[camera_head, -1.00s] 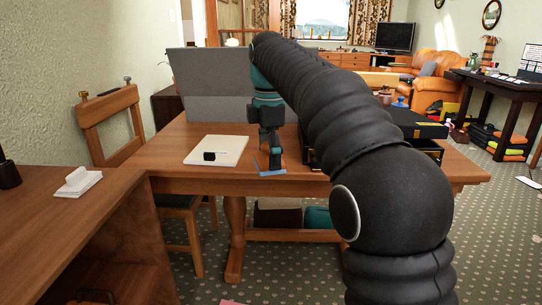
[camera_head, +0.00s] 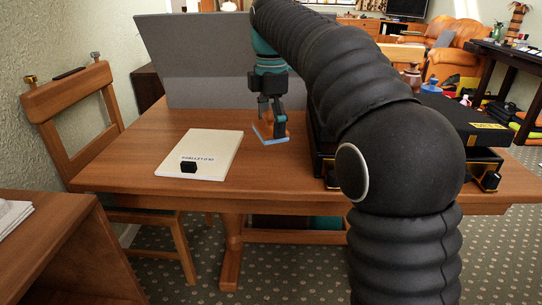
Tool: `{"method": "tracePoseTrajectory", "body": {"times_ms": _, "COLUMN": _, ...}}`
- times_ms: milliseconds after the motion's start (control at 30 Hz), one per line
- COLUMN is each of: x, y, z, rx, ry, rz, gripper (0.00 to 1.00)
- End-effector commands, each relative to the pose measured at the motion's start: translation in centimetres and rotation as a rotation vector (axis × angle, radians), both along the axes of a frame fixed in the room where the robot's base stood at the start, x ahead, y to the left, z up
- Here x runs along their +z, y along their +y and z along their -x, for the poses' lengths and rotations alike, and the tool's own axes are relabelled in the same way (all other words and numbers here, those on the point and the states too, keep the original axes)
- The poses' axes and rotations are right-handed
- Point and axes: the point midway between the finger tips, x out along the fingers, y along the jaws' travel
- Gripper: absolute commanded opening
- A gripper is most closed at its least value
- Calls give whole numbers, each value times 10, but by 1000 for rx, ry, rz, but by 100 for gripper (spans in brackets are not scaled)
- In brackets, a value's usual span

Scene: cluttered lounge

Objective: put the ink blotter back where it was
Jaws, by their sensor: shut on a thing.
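My gripper (camera_head: 272,118) points down over the wooden table (camera_head: 200,120), right of the white pad. It is shut on a small orange-brown thing with a flat blue base, which looks like the ink blotter (camera_head: 269,136). The fingers cover part of it. I cannot tell whether its base touches the tabletop or hangs just above it.
A white pad (camera_head: 218,150) with a small black block (camera_head: 189,168) lies on the table. A grey panel (camera_head: 205,65) stands behind. A black case (camera_head: 455,115) is on the right. A wooden chair (camera_head: 62,118) stands at left. Bare tabletop lies in front of the blotter.

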Motion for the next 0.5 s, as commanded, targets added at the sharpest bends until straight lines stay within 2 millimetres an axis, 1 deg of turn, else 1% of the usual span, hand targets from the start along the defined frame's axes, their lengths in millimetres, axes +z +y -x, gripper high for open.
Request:
{"method": "tracePoseTrajectory", "body": {"times_ms": 33, "x": -12, "y": -1, "z": 1, "rx": -1, "ry": 2, "rz": 1, "gripper": 61}}
{"method": "tracePoseTrajectory", "body": {"times_ms": 200, "x": -40, "y": -2, "z": 1, "rx": -3, "ry": 1, "rz": 0, "gripper": 61}}
{"method": "tracePoseTrajectory", "body": {"times_ms": 433, "x": -55, "y": -1, "z": 0, "rx": -2, "ry": 0, "rz": 0, "gripper": 61}}
{"method": "tracePoseTrajectory", "body": {"times_ms": 500, "x": -63, "y": -1, "z": 1, "rx": -2, "ry": 2, "rz": 1, "gripper": 61}}
